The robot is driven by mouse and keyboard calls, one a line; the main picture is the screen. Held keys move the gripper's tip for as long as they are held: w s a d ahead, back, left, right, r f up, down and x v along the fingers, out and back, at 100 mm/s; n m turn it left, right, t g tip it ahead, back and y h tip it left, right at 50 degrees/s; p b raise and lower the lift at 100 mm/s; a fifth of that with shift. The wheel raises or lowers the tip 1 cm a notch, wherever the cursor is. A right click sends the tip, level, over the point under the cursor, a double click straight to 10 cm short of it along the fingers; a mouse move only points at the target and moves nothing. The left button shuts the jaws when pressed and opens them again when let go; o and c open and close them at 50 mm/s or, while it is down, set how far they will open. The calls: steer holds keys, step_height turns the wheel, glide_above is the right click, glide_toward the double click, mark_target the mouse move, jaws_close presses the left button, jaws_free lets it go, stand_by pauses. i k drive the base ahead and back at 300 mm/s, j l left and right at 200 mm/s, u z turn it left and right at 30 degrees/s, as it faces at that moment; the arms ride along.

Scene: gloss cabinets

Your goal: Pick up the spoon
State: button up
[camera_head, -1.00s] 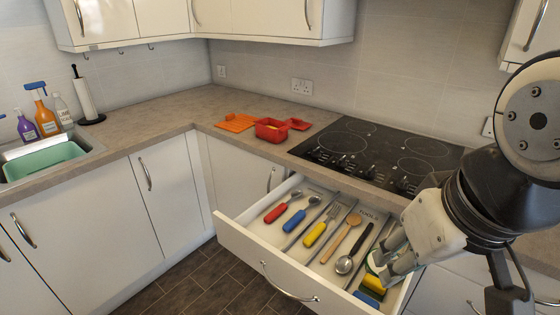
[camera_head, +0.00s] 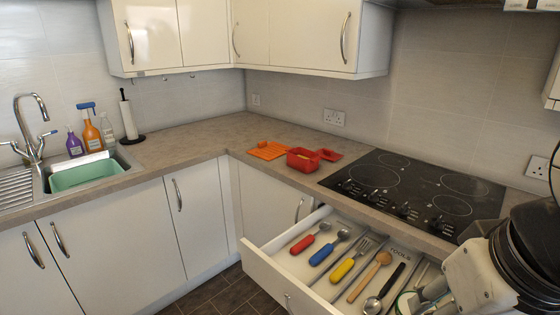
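Several utensils lie in the open drawer (camera_head: 262,281). The red-handled spoon (camera_head: 304,243) is in the leftmost section, and a blue-handled spoon (camera_head: 325,251) lies beside it. Further right are a wooden spoon (camera_head: 367,277) and a black-handled ladle (camera_head: 383,290), its bowl near the drawer's front. A yellow-handled fork (camera_head: 345,267) lies between the blue spoon and the wooden one. My gripper (camera_head: 418,301) is over the drawer's right end, right of all the spoons. Its two fingers appear apart, with no spoon between them. The picture's lower edge cuts off part of it.
The hob (camera_head: 415,187) and counter lie behind the drawer. A red container (camera_head: 302,160) and orange board (camera_head: 268,150) sit on the counter. A sink with a green basin (camera_head: 87,173) is at left. Wall cupboards hang above the counter.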

mark_target(317, 257)
steer(key=i+j+z, duration=0.1)
steer(key=j, duration=0.3)
steer(key=i+j, duration=0.15)
steer(key=j, duration=0.25)
steer(key=i+j+z, duration=0.15)
steer(key=j, duration=0.25)
steer(key=i+j, duration=0.1)
steer(key=j, duration=0.3)
steer(key=i+j+z, duration=0.15)
steer(key=j, duration=0.25)
steer(key=i, duration=0.25)
